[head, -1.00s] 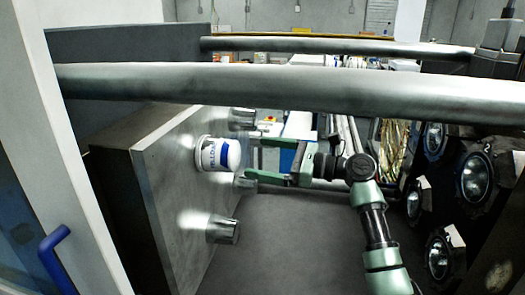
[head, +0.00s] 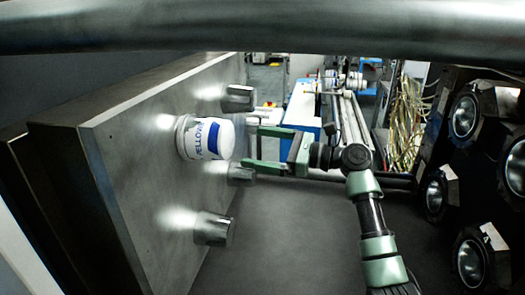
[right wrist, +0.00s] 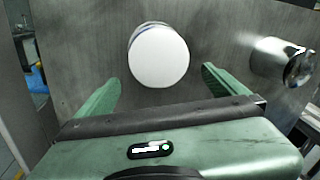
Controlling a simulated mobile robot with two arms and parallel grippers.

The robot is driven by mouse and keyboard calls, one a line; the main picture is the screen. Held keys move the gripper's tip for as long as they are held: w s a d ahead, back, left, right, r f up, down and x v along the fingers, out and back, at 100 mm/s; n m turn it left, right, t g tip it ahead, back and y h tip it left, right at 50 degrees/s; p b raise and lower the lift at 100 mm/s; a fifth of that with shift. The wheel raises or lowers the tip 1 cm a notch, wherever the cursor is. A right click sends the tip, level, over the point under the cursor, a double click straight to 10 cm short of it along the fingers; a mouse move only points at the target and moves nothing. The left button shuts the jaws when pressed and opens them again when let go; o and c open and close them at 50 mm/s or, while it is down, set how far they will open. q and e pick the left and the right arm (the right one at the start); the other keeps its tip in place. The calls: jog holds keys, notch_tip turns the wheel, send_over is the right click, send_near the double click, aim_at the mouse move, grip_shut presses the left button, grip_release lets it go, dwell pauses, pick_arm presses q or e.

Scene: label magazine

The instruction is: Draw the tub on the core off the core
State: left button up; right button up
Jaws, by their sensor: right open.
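The tub (head: 205,138) is white with a blue band and lettering. It sits on its core on the grey mould plate (head: 135,150), sticking out sideways, so the core under it is hidden. My right gripper (head: 250,151) is open and empty, its fingers pointing at the plate just right of the tub. In the right wrist view the tub's round white end (right wrist: 159,57) lies ahead, between and beyond the two fingertips (right wrist: 160,78). The fingers do not appear to touch it. My left gripper does not show.
Bare metal cores stick out of the plate above (head: 238,98), below (head: 213,229) and behind the tub (head: 241,175). A thick steel bar (head: 260,27) crosses the top. Opposite, at right, a dark block holds several round cavities (head: 466,116).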

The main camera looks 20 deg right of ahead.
jog(key=p+x, duration=0.2)
jog(key=x, duration=0.4)
jog(key=shift+w+a+r, duration=0.1)
jog(key=shift+a+r, duration=0.05)
jog(key=shift+a, duration=0.25)
jog(key=shift+w+a, duration=0.15)
jog(key=shift+w, duration=0.1)
jog(key=shift+s, duration=0.1)
jog(key=c, duration=1)
jog(key=shift+o, duration=0.2)
jog(key=p, duration=0.4)
send_near(229, 142)
jog(key=shift+s+d+r, duration=0.1)
jog(key=shift+s+d, duration=0.25)
jog(key=shift+d, duration=0.4)
jog(key=shift+s+d+r, duration=0.1)
jog(key=shift+s+d, duration=0.25)
jog(key=shift+d, duration=0.45)
jog(key=shift+s+d, duration=0.35)
jog(key=shift+d, duration=0.4)
